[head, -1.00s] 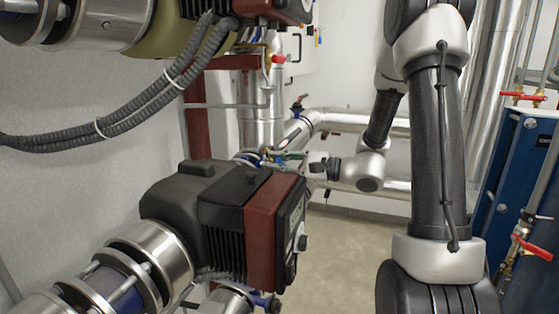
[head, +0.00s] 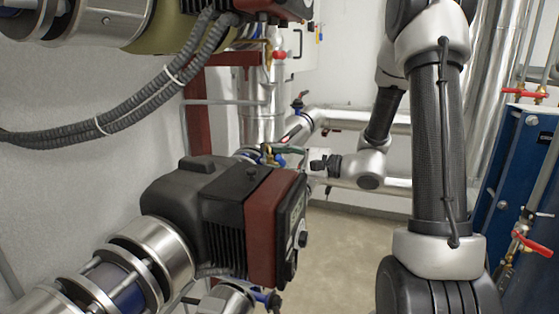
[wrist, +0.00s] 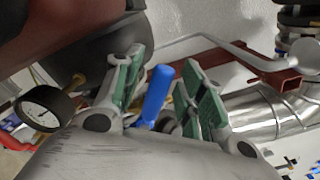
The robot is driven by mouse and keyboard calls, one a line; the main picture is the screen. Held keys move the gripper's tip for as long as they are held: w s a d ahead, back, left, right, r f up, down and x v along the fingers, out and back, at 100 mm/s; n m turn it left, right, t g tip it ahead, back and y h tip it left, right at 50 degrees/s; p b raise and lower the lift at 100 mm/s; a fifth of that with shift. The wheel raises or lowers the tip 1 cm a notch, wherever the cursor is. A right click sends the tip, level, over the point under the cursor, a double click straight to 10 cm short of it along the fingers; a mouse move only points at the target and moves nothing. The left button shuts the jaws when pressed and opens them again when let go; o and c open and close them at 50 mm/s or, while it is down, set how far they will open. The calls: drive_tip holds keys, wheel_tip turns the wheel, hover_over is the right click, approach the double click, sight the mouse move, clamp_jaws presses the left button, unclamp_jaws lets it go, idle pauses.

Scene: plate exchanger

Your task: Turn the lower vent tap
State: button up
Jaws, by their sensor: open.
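A vent tap with a blue handle (wrist: 155,93) shows in the wrist view, standing between the two fingers of my gripper (wrist: 168,75). The fingers have green pads and are spread, with gaps on both sides of the handle. I cannot see contact. In the head view my gripper (head: 282,153) is small, beyond the dark pump, beside the pipework. The tap is hardly readable there, a small blue patch among the fingers. The tap's base is hidden in the wrist view by my gripper's body.
A black and red pump (head: 255,220) stands in front of my gripper in the head view. A pressure gauge (wrist: 45,108) is left of the fingers in the wrist view. A silver pipe (wrist: 262,112) lies to the right. Blue plate exchanger (head: 520,160) is at the right.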

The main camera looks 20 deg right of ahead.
drive_tip(key=v, duration=1.2)
